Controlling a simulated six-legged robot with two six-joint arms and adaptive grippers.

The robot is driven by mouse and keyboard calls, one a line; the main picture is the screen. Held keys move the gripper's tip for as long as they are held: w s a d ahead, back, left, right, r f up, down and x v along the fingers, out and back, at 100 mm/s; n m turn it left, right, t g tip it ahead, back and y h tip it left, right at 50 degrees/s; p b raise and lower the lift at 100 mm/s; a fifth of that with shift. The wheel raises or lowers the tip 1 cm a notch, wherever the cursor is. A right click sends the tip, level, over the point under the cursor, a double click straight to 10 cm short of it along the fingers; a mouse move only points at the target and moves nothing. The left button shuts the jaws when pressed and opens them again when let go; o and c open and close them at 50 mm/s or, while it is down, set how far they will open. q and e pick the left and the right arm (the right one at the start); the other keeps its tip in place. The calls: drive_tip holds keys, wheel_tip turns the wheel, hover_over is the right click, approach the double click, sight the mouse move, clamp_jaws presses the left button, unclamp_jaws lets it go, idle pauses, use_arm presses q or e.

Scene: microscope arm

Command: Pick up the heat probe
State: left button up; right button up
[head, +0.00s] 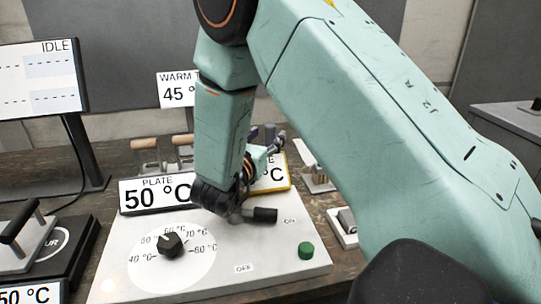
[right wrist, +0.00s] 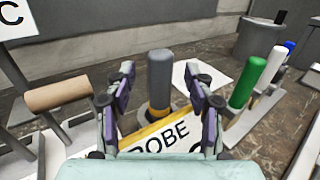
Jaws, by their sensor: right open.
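The heat probe (right wrist: 160,78) is a dark grey upright cylinder with an orange band near its base, standing behind a yellow-edged sign (right wrist: 165,134) that reads "PROBE". In the right wrist view my right gripper (right wrist: 161,84) is open, with one finger on each side of the probe and a visible gap to both. Whether the probe lies fully between the fingertips in depth I cannot tell. In the head view my right gripper (head: 268,145) is small and partly behind my arm, near the sign (head: 274,174). My left gripper is not in view.
A grey plate unit (head: 210,250) with a dial (head: 170,244) and green button (head: 306,250) lies in front. A wooden handle (right wrist: 58,94) stands left of the probe. Green (right wrist: 248,82), white and blue handles stand right. A monitor (head: 42,80) stands at left.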

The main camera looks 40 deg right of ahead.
drive_tip(key=shift+x, duration=1.15)
drive_tip(key=shift+w+d, duration=0.15)
drive_tip(key=shift+d, duration=0.25)
drive_tip(key=shift+a, duration=0.2)
drive_tip(key=shift+c, duration=0.8)
drive_tip(key=shift+d, duration=0.2)
drive_tip(key=c, duration=0.6)
drive_tip(key=shift+a+r, duration=0.1)
drive_tip(key=shift+a, duration=0.05)
clamp_jaws()
